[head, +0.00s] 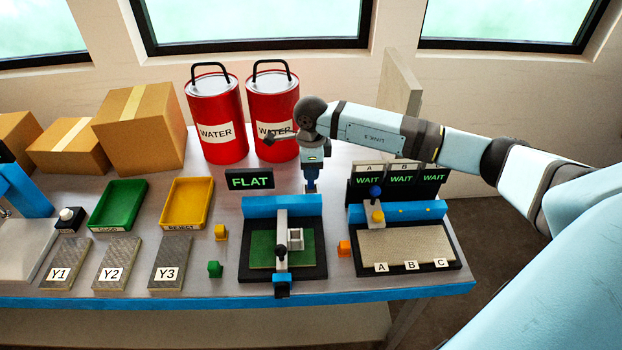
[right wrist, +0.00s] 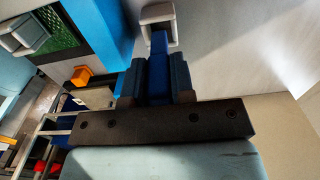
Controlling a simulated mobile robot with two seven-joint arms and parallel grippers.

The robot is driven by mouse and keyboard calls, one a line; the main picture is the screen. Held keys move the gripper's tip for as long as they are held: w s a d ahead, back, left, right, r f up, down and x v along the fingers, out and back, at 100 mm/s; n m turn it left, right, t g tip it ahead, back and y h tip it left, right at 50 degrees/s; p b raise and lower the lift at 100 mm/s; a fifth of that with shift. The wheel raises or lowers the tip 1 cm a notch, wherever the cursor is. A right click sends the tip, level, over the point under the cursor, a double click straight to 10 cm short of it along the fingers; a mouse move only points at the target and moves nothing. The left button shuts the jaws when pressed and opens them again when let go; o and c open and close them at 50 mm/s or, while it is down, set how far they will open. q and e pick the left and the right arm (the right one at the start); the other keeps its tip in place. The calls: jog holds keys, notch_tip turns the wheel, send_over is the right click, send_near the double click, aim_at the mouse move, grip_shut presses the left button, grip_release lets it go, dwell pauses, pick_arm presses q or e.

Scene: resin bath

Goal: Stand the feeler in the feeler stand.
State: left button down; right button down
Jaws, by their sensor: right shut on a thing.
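My right gripper (head: 311,183) points down just behind the blue back wall of the FLAT fixture. It is shut on a dark blue piece, which I take to be the feeler; it shows between the fingers in the right wrist view (right wrist: 158,72). A light grey square, hollow holder, likely the feeler stand (right wrist: 158,13), lies just beyond the feeler's end. The feeler's end overlaps the holder's near rim in that view; I cannot tell whether it is inside or only in front. The blue wall and gripper hide this spot in the head view. My left gripper is not in view.
The FLAT fixture (head: 314,270) stands in front of the gripper, with the WAIT fixture (head: 455,264) to its right. Two red water cans (head: 216,120) stand behind. Green (head: 119,204) and yellow (head: 186,203) trays and plates Y1, Y2 and Y3 lie left.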

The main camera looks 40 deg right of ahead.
aim_at(311, 188)
notch_tip(311, 188, down, 4)
jog(key=shift+f, duration=0.1)
jog(key=shift+f, duration=0.15)
jog(key=c, duration=1)
grip_release()
